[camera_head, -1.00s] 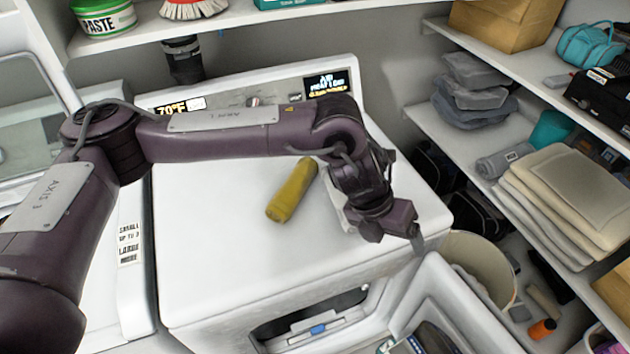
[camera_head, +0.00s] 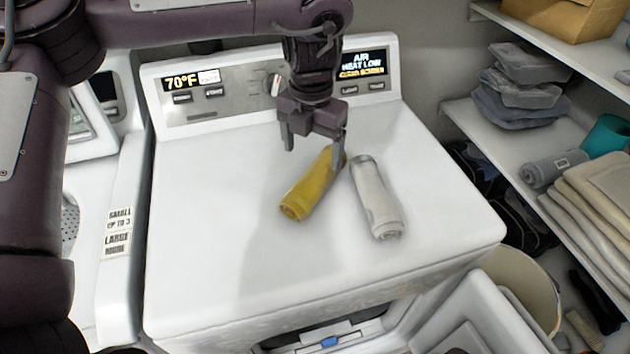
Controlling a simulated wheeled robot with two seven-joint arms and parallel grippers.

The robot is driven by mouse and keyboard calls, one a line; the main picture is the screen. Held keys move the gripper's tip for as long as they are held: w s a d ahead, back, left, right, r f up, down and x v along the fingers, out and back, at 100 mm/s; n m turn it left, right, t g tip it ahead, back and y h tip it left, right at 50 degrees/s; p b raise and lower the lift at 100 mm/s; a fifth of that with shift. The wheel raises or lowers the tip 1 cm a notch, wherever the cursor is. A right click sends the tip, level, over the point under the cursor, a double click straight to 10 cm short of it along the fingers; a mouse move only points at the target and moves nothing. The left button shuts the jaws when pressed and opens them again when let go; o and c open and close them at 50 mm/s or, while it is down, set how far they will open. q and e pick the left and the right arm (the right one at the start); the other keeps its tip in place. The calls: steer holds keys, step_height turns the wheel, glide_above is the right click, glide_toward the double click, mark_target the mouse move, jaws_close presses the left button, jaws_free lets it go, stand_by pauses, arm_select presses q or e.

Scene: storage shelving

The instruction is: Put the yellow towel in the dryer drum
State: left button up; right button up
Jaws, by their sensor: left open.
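The rolled yellow towel (camera_head: 310,190) lies on the white dryer top (camera_head: 220,225), right of its middle. A rolled white towel (camera_head: 375,198) lies just right of it. My left gripper (camera_head: 313,150) points down over the far end of the yellow towel, with its two fingers apart and nothing between them. Its right finger overlaps the towel's far end in the picture; I cannot tell whether they touch. The dryer's front opening (camera_head: 330,335) shows partly at the bottom edge; most of the drum is hidden. My right gripper is not in view.
The dryer's control panel (camera_head: 240,92) stands behind the gripper. The open white dryer door (camera_head: 480,315) is at the lower right, beside a beige bin (camera_head: 530,285). Shelves on the right hold folded towels (camera_head: 595,205) and grey bundles (camera_head: 525,90). The dryer top's left part is clear.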

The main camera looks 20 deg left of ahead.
mark_target(315, 171)
arm_select(q)
steer(key=f, duration=0.3)
steer(key=shift+s+d, duration=0.2)
step_height(315, 171, down, 3)
steer(key=shift+d+f+p, duration=0.1)
steer(key=shift+f+p, duration=0.1)
steer(key=shift+p, duration=0.1)
steer(key=shift+f, duration=0.35)
steer(key=shift+w, duration=0.1)
steer(key=c, duration=1.2)
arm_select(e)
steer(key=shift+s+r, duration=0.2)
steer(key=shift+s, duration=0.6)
arm_select(q)
steer(key=shift+r, duration=0.1)
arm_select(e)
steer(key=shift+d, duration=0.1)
